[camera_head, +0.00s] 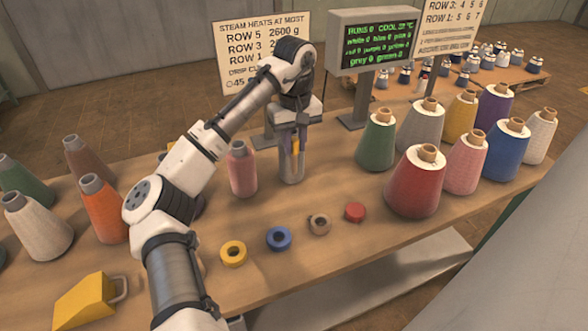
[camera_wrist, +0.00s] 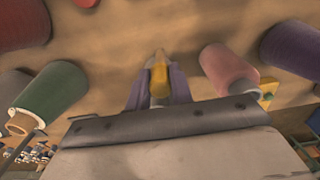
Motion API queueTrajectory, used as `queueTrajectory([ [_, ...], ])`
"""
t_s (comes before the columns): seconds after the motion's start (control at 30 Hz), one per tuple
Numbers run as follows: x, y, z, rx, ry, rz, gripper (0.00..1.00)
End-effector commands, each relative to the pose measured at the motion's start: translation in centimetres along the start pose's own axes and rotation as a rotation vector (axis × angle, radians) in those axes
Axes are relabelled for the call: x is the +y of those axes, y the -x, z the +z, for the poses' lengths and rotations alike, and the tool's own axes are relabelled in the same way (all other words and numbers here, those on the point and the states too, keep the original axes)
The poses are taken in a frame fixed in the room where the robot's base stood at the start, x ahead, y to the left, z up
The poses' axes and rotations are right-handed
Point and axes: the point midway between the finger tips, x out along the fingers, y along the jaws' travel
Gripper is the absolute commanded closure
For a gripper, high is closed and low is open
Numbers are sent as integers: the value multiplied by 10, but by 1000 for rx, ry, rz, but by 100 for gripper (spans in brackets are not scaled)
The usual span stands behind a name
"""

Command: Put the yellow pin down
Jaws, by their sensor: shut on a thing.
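My gripper (camera_head: 292,150) is over the table (camera_head: 335,255), pointing down, just right of a pink cone spool (camera_head: 242,170). It is shut on the yellow pin (camera_wrist: 159,78), which shows between the two purple-grey fingers in the wrist view. A pale tip sticks out past the yellow part. In the head view only a small yellow strip of the pin (camera_head: 295,146) shows. A grey, rounded shape (camera_head: 291,171) is directly below the fingers; I cannot tell whether the pin touches it or the table.
Several large spools, including a red one (camera_head: 415,185), crowd the right; more stand left. A yellow block with a handle (camera_head: 88,302) is front left. A screen (camera_head: 375,45) stands behind.

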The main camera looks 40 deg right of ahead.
Motion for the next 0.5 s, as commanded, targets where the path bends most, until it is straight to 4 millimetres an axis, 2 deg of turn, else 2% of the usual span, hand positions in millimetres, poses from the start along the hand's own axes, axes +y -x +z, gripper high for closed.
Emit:
queueTrajectory([
  [0.03,0,-13,1,-4,-1,2,100],
  [0.13,0,-30,1,-3,0,2,100],
  [0.37,0,-46,0,0,0,-1,100],
  [0.5,-1,-63,0,0,0,-2,100],
])
